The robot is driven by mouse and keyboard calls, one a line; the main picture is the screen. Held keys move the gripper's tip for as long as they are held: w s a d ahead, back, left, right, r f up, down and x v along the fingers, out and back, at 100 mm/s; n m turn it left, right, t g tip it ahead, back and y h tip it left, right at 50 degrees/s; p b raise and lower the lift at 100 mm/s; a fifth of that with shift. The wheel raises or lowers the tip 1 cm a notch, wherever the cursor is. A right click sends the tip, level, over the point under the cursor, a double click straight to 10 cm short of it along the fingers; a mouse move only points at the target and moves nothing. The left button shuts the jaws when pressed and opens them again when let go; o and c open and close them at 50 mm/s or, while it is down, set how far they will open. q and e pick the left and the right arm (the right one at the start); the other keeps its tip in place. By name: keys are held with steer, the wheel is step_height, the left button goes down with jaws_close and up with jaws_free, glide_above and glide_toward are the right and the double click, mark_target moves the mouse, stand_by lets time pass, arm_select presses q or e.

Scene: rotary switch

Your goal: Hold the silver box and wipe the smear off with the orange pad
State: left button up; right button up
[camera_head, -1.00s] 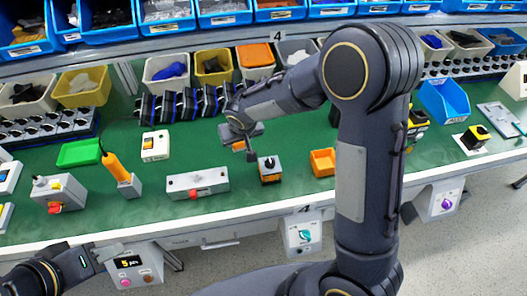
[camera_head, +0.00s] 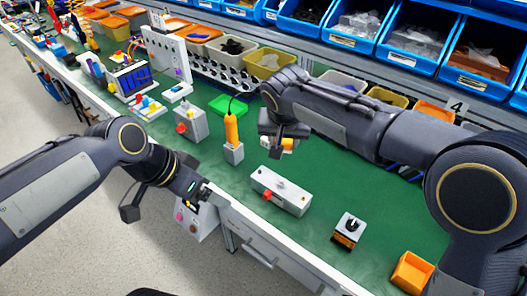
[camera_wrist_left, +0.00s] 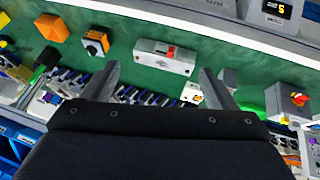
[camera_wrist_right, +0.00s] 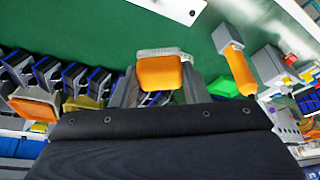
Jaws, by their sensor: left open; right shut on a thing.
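The silver box (camera_head: 281,192), a long grey block with a red knob on its front, lies on the green bench top. A faint darker mark shows on its top; I cannot tell its edges. It also shows in the left wrist view (camera_wrist_left: 164,56), between and beyond my open fingers, and at the top edge of the right wrist view (camera_wrist_right: 168,8). My left gripper (camera_head: 166,200) is open and empty near the bench's front edge, left of the box. My right gripper (camera_head: 284,138) is shut on the orange pad (camera_wrist_right: 160,73), above the bench behind the box.
A grey box with a red switch (camera_head: 190,122) and a green tray (camera_head: 228,105) are farther back. A rotary switch block (camera_head: 347,230) and an orange bin (camera_head: 411,272) stand to the right.

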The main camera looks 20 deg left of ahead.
arm_select(q)
steer(key=w+m+g, duration=0.2)
steer(key=w+m, duration=0.4)
steer(key=w, duration=0.3)
steer(key=m+g, duration=0.4)
steer(key=m, duration=0.8)
glide_toward(267, 177)
steer(key=shift+s+d+f, duration=0.1)
steer(key=shift+s+f, duration=0.05)
steer(key=shift+s, duration=0.15)
steer(key=shift+d+f+m, duration=0.25)
steer(key=shift+f+m, duration=0.15)
steer(key=shift+f, duration=0.25)
steer(key=x, duration=1.1)
steer(key=shift+w, duration=0.15)
steer(key=c, duration=1.3)
